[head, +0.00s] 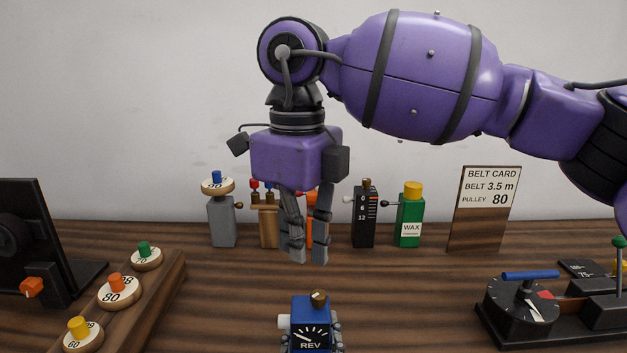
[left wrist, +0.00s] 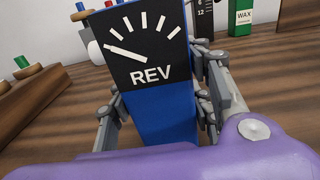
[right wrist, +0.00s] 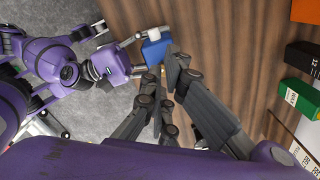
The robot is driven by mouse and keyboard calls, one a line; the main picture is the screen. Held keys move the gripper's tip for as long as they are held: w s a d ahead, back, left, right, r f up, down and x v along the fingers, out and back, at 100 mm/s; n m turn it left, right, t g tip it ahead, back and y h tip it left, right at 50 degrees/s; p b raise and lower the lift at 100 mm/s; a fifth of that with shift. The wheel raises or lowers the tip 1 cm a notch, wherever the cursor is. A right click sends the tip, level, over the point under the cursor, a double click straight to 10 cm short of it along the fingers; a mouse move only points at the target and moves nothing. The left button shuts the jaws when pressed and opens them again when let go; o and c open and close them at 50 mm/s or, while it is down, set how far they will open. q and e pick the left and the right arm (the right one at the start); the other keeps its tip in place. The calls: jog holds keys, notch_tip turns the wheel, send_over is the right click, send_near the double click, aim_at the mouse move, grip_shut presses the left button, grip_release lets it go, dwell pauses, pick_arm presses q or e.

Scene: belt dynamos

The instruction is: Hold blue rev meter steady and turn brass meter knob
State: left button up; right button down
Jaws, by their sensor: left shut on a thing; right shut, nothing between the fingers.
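The blue rev meter (head: 309,311) stands upright at the bottom of the head view, its black REV dial facing me and its lower part cut off. The brass knob (head: 319,297) sits on its top. A white knob (head: 284,321) sticks out from its left side. My left gripper (left wrist: 160,108) is shut around the meter's blue body (left wrist: 160,112), a finger on each side. My right gripper (head: 308,258) hangs fingers-down over the meter, shut and empty, apart from the brass knob. The right wrist view shows the meter (right wrist: 154,51) near its fingertips.
A dark-based device with a blue lever (head: 530,275) stands at right. A wooden rack with numbered discs (head: 118,291) and a black stand (head: 38,235) are at left. A green WAX box (head: 409,222), black gauge (head: 364,220) and belt card (head: 483,212) line the back.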

aim_at(318, 298)
notch_tip(318, 298, down, 7)
jog(key=shift+r, duration=0.1)
jog(key=shift+f, duration=0.35)
dwell(0.3)
jog(key=shift+s+d, duration=0.2)
dwell(0.3)
jog(key=shift+w+d, duration=0.1)
jog(key=shift+w, duration=0.1)
jog(key=shift+w+d, duration=0.25)
jog(key=shift+w, duration=0.25)
jog(key=shift+d, duration=0.1)
jog(key=shift+w+d+r, duration=0.2)
jog(key=shift+w, duration=0.1)
jog(key=shift+w+a, duration=0.1)
jog(key=shift+w, duration=0.05)
